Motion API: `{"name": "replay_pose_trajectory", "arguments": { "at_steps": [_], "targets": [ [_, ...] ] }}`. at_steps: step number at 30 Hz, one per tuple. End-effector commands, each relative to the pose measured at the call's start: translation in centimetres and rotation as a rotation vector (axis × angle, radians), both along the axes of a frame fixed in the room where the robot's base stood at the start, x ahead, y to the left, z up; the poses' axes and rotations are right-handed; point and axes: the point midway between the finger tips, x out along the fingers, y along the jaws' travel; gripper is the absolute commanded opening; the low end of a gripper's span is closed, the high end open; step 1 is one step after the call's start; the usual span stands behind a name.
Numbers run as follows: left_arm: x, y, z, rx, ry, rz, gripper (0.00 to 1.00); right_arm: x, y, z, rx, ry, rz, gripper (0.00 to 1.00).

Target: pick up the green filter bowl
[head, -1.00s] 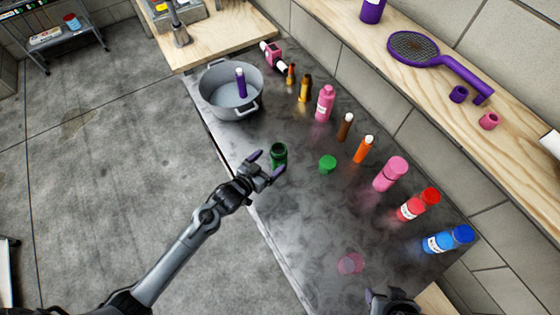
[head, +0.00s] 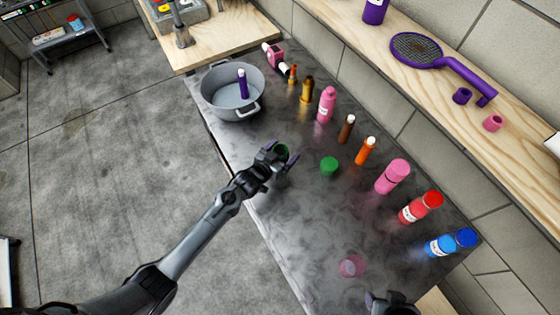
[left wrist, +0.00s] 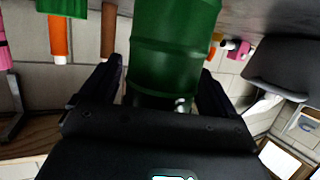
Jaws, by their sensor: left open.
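The green filter bowl (head: 281,150) is a dark green cylinder standing on the dark metal table, partly hidden by my left gripper (head: 280,157) in the head view. In the left wrist view the bowl (left wrist: 172,45) fills the space between two dark fingers of the gripper (left wrist: 162,75). The fingers are open, one on each side of the bowl; contact with it cannot be made out. My right gripper (head: 392,303) is only partly in view at the bottom edge.
A green cap (head: 329,166) lies right of the bowl. A grey pot (head: 214,101) holding a purple tube stands behind. Pink, brown, orange, red and blue bottles line the table's right side. A translucent pink cup (head: 351,266) stands nearer.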

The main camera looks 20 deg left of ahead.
Motion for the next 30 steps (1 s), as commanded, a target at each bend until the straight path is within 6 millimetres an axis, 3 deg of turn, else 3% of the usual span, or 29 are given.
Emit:
{"name": "replay_pose_trajectory", "arguments": {
  "at_steps": [2,14,23,30],
  "targets": [
    [0.0,0.0,0.0,0.0,0.0,0.0,0.9,0.0,0.0,0.0,0.001,0.0,-0.001,0.49],
    [0.0,0.0,0.0,0.0,-0.001,0.0,0.3,0.0,0.0,0.0,0.001,0.0,0.0,0.49],
    [0.0,0.0,0.3,-0.001,-0.002,0.0,0.3,0.0,0.0,0.0,-0.001,0.001,0.001,0.49],
    [0.0,0.0,2.0,0.0,-0.004,0.0,0.3,0.0,-0.1,0.2,-0.005,0.0,0.004,0.49]
  ]
}}
